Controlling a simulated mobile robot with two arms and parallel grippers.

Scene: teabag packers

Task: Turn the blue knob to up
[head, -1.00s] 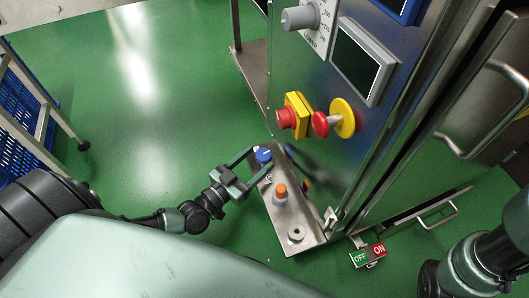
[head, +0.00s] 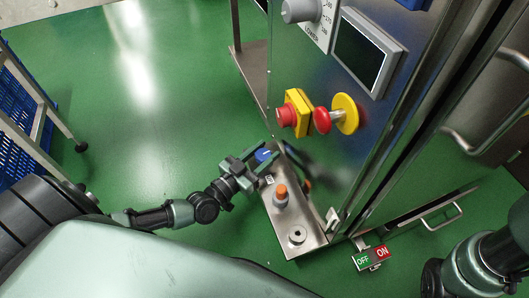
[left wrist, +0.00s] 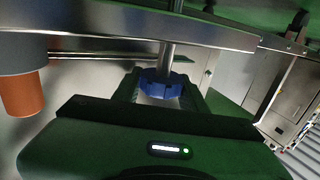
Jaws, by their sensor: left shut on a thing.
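The blue knob (head: 263,155) sits at the far end of a steel control plate (head: 309,241) low on the machine's side. My left gripper (head: 266,157) reaches in from the left, with its fingers on both sides of the knob and shut on it. The left wrist view shows the blue knob (left wrist: 160,84) on a metal shaft between the two dark fingers. The fingers partly cover the knob, and I cannot tell its setting.
An orange-topped button (head: 281,195) stands beside the knob on the plate, and it hangs close in the left wrist view (left wrist: 22,95). Red and yellow switches (head: 293,115) stick out above. An OFF/ON pedal (head: 371,257) lies at right. The green floor at left is open.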

